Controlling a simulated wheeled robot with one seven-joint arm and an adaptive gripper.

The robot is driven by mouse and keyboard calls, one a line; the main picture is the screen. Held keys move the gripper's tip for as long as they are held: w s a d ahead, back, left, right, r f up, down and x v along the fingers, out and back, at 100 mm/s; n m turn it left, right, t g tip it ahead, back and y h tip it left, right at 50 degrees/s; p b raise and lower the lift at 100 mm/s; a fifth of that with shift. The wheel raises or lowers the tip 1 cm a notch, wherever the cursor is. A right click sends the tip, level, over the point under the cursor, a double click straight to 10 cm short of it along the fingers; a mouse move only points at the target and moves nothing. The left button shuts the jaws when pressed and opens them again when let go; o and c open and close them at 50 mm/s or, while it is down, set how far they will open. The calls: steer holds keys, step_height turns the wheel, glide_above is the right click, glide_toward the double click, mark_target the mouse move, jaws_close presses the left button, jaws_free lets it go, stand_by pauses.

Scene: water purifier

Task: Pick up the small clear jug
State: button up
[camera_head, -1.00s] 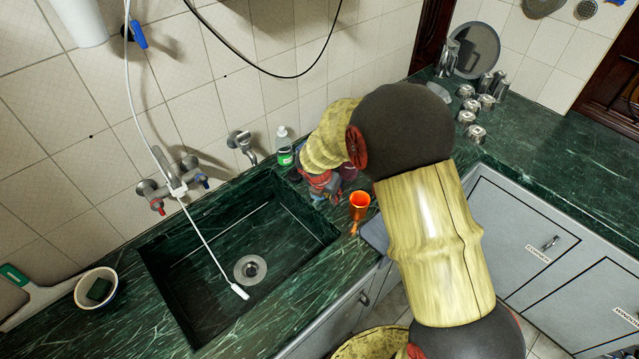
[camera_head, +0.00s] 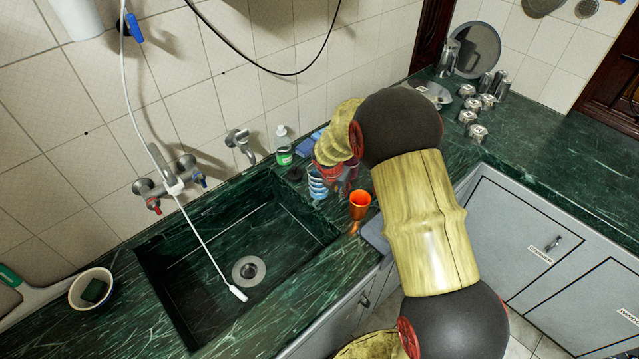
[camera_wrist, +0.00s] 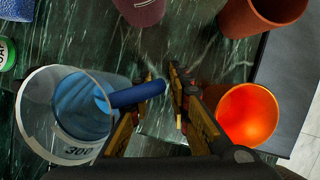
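The small clear jug (camera_wrist: 62,110) stands at the left of the wrist view, marked 300, with blue showing through its wall. Its blue handle (camera_wrist: 137,95) reaches right toward the space between my fingertips. I cannot tell whether a finger touches the handle. In the head view my gripper (camera_head: 335,178) is partly hidden by the arm.
An orange cup (camera_wrist: 247,115) stands close beside my right finger; it also shows in the head view (camera_head: 359,205). A terracotta cup (camera_wrist: 262,14) and a purple item (camera_wrist: 140,9) are farther up. A soap bottle (camera_head: 284,148) stands near the wall. The sink (camera_head: 240,250) is left.

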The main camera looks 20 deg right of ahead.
steer(key=shift+r, duration=0.1)
steer(key=shift+c, duration=0.4)
steer(key=c, duration=0.4)
jaws_close()
